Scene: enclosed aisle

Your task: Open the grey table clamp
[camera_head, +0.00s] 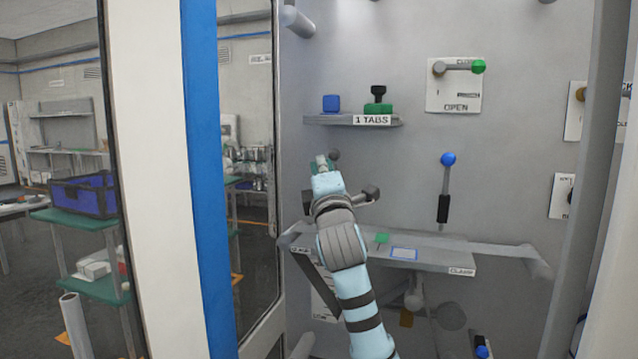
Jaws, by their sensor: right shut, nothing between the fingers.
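A narrow grey shelf-like table (430,262) on the back wall carries a CLAMP label (461,271) at its right front edge. A grey bar (510,255) runs from the table's right part out to the right; I cannot tell for certain whether it is the clamp's lever. My right gripper (323,162) is shut and empty. It appears in front of the wall, above the table's left end and below the small upper shelf, apart from the CLAMP label. My right arm hides part of the table's left side. My left gripper is not in view.
An upper shelf (325,119) labelled 1 TABS holds a blue block (331,103) and a green-and-black object (378,102). A blue-knobbed lever (448,159) stands above the table. An OPEN panel (455,87) has a green-knobbed handle. A blue-white post (207,180) bounds the left.

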